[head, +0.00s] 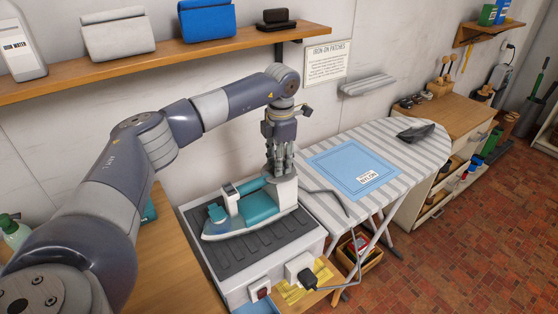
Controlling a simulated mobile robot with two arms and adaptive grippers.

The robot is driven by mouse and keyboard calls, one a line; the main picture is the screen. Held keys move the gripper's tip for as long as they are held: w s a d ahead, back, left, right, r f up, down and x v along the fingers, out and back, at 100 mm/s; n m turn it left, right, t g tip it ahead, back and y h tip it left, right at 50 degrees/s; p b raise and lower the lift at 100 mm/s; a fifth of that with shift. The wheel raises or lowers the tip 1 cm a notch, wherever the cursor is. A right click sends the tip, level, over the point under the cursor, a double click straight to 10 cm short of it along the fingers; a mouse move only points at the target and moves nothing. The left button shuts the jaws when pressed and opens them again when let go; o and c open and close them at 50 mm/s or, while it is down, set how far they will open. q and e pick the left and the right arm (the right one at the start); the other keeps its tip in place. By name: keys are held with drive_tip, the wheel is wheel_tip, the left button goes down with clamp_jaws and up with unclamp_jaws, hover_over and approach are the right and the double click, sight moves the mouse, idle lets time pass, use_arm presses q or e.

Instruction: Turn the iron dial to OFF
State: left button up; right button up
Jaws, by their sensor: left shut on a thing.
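A white and teal iron (256,209) rests on a dark ribbed pad on a white stand (232,262). Its nose points left and its cord leaves at the right end. A round teal knob-like part (217,213) shows near the nose; no dial markings can be read. My left gripper (281,172) points down over the right, rear end of the iron, with its fingers closed on the top there. The fingers cover the part they hold, so I cannot tell whether it is the dial. My right gripper is not in view.
A striped ironing board (405,150) stands to the right with a blue cloth (352,165) and a dark pointed object (416,133). The grey cord loops over the board's near edge to a plug (308,279). A wooden shelf (180,62) runs along the wall behind my left arm.

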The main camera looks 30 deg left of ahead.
use_arm(q)
drive_tip(key=n, duration=0.6)
drive_tip(key=shift+w, duration=0.1)
drive_tip(key=shift+n, duration=0.4)
idle(0.3)
drive_tip(key=o, duration=1.1)
drive_tip(key=r, duration=1.2)
drive_tip(key=shift+d, duration=0.3)
